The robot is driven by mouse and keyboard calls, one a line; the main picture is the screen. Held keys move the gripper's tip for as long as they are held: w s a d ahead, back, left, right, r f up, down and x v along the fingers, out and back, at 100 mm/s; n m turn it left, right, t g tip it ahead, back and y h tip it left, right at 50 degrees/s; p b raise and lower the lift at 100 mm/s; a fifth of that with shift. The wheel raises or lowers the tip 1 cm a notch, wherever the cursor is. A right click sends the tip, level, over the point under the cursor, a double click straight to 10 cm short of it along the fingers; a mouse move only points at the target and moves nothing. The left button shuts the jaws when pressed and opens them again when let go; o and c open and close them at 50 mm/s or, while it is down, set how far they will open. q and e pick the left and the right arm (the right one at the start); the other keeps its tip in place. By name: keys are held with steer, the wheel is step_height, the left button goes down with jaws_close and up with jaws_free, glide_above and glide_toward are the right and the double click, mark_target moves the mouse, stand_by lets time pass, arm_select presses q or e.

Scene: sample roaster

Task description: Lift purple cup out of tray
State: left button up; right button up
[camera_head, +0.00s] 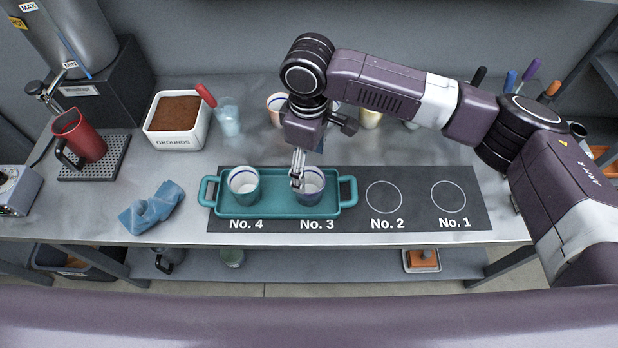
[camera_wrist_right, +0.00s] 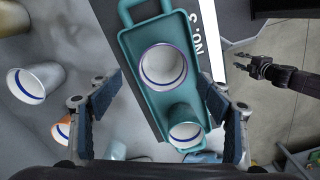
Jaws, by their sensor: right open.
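The teal tray (camera_head: 278,211) lies on the dark mat over No. 4 and No. 3. The purple cup (camera_head: 315,197) stands upright in its right part, white inside with a purple rim. A teal cup (camera_head: 243,190) stands in its left part. My right gripper (camera_head: 298,168) points down above the purple cup and hides part of its rim. In the right wrist view its fingers (camera_wrist_right: 160,90) are wide apart, with the purple cup (camera_wrist_right: 163,68) ahead between them and nothing held. My left gripper (camera_wrist_right: 240,64) shows there at the right, fingers apart, empty, away from the tray.
Circles No. 2 (camera_head: 384,196) and No. 1 (camera_head: 448,196) are bare. A blue cloth (camera_head: 152,208) lies left of the tray. The grounds bin (camera_head: 177,125) and several cups, including a pale blue one (camera_head: 229,118), stand behind. A red pitcher (camera_head: 80,137) is at the left.

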mark_target(309, 181)
steer(key=f, duration=0.1)
steer(key=f+p, duration=0.1)
steer(key=f, duration=0.1)
steer(key=shift+s, duration=0.4)
steer(key=f, duration=0.2)
steer(key=shift+w+f+p, duration=0.2)
steer(key=shift+f+p, duration=0.1)
steer(key=shift+p, duration=0.1)
steer(key=shift+f, duration=0.4)
steer(key=c, duration=1.3)
arm_select(q)
steer(key=shift+g, duration=0.3)
steer(key=s, duration=0.1)
steer(key=s+r, duration=0.1)
steer(key=s, duration=0.1)
steer(key=shift+s+r, duration=0.35)
arm_select(e)
steer(key=shift+c, duration=0.8)
